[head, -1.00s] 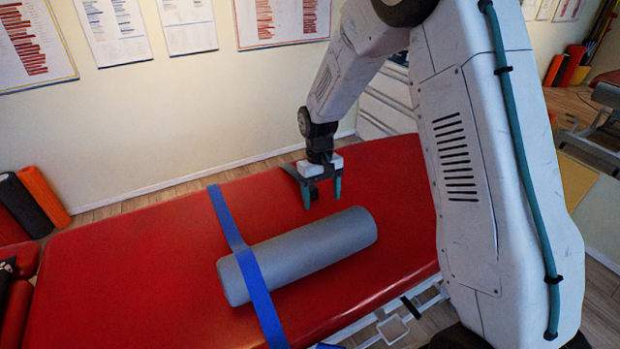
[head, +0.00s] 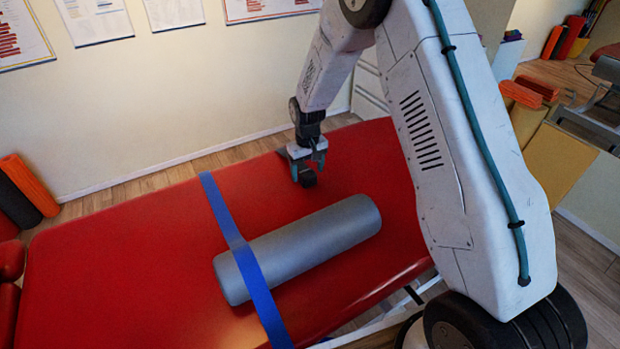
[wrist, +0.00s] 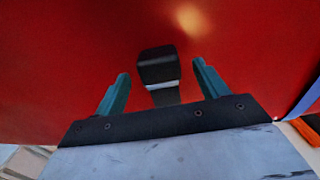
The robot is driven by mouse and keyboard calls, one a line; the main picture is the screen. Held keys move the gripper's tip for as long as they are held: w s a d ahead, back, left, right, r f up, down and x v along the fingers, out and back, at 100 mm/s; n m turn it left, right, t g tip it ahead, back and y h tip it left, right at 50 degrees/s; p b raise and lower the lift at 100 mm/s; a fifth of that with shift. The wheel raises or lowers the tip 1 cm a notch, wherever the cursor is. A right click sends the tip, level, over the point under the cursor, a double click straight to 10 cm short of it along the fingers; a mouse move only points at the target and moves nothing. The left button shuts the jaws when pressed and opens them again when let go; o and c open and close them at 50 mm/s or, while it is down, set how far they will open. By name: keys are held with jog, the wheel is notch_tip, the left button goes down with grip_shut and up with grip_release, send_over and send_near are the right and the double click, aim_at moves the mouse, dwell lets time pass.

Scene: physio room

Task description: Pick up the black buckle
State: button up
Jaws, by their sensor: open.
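The black buckle (head: 307,179) lies on the red couch top, behind the grey roller in the head view. In the wrist view the buckle (wrist: 157,66) is a dark block with a pale band across its lower part, between my two teal fingers. My gripper (head: 307,170) is open and points down over the buckle. In the wrist view my gripper (wrist: 161,70) has a finger on each side of the buckle, with red showing between. Whether the fingers reach down around it, I cannot tell.
The red couch (head: 120,270) carries a grey roller (head: 320,238) in front of the buckle, crossed by a blue strap (head: 246,262). The couch top left of the strap is clear. A wall stands behind, and orange and black rollers (head: 28,186) lean at the far left.

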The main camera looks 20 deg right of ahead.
notch_tip(320, 180, down, 3)
jog(key=shift+r, duration=0.1)
jog(key=c, duration=1.1)
